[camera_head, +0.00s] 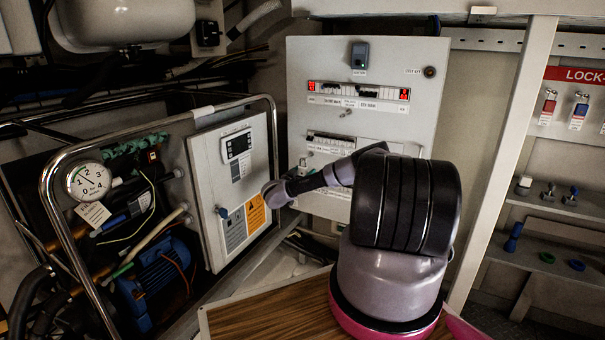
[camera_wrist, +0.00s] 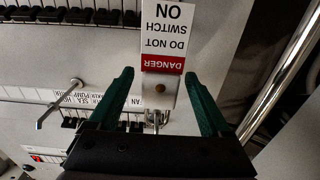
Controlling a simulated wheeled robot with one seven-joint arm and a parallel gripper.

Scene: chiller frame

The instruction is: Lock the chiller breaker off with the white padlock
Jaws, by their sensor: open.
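In the wrist view, my gripper (camera_wrist: 158,76) is open, with one dark green finger on each side of the white padlock (camera_wrist: 170,98). The padlock has a round brass spot and a red and white danger tag (camera_wrist: 166,40), which reads upside down. Its metal shackle (camera_wrist: 155,118) is toward the gripper palm, partly hidden; I cannot tell whether it is closed or what it passes through. Gaps show between the fingers and the padlock. In the head view, the breaker panel (camera_head: 427,112) stands behind my arm, with rows of breakers; the fingers are too small to make out there.
A grey control box (camera_head: 205,165) and a bent metal rail (camera_head: 275,130) stand left of my arm. A thin metal rod (camera_wrist: 57,103) sticks out near the panel in the wrist view. At right are a lock-out board (camera_head: 562,128) with padlocks and shelves (camera_head: 560,210) with small parts.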

